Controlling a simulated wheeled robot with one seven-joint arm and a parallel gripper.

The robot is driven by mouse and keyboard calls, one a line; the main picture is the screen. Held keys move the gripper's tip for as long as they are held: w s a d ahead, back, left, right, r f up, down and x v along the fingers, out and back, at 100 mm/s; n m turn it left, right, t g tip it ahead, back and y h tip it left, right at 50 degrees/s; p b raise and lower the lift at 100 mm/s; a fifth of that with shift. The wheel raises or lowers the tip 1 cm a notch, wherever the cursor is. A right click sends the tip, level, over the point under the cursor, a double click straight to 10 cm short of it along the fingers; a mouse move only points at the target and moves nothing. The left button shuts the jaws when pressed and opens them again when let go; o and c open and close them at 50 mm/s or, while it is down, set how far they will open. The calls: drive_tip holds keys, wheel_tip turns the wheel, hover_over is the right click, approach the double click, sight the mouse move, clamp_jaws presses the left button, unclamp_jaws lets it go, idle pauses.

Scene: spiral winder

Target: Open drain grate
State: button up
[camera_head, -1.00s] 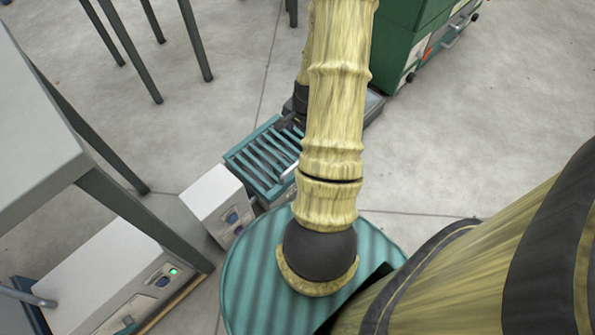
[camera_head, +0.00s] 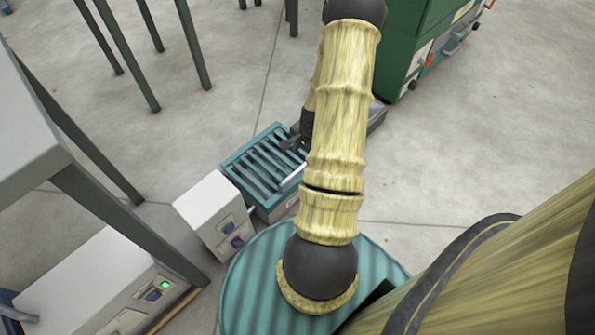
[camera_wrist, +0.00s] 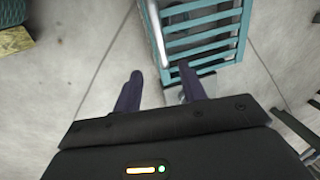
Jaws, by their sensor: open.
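The drain grate (camera_head: 250,172) is a teal slatted lid lying flat on a low teal box, left of my arm in the head view. A pale metal bar handle (camera_head: 293,173) runs along its right side. In the wrist view the grate (camera_wrist: 205,45) is at the top, with the handle (camera_wrist: 157,38) along its left edge. My gripper (camera_wrist: 160,88) is open and empty. The handle's near end shows between and just beyond the fingertips; I cannot tell whether they touch it. In the head view my gripper (camera_head: 291,145) is small and dark over the grate's right side.
A white box with buttons (camera_head: 215,213) stands close left of the grate. A grey table (camera_head: 30,130) and a larger white unit (camera_head: 105,280) are farther left. A green cabinet (camera_head: 415,45) stands at upper right. Open concrete floor lies to the right.

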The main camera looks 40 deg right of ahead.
sight(297, 171)
drive_tip(key=f+b, duration=0.2)
drive_tip(key=f, duration=0.2)
drive_tip(key=w+f+b, duration=0.1)
drive_tip(key=f+b, duration=0.1)
drive_tip(key=f, duration=0.2)
drive_tip(key=w+f+b, duration=0.1)
drive_tip(key=f+b, duration=0.1)
drive_tip(key=f, duration=0.3)
drive_tip(key=shift+w+a, duration=0.1)
drive_tip(key=shift+w, duration=0.15)
clamp_jaws()
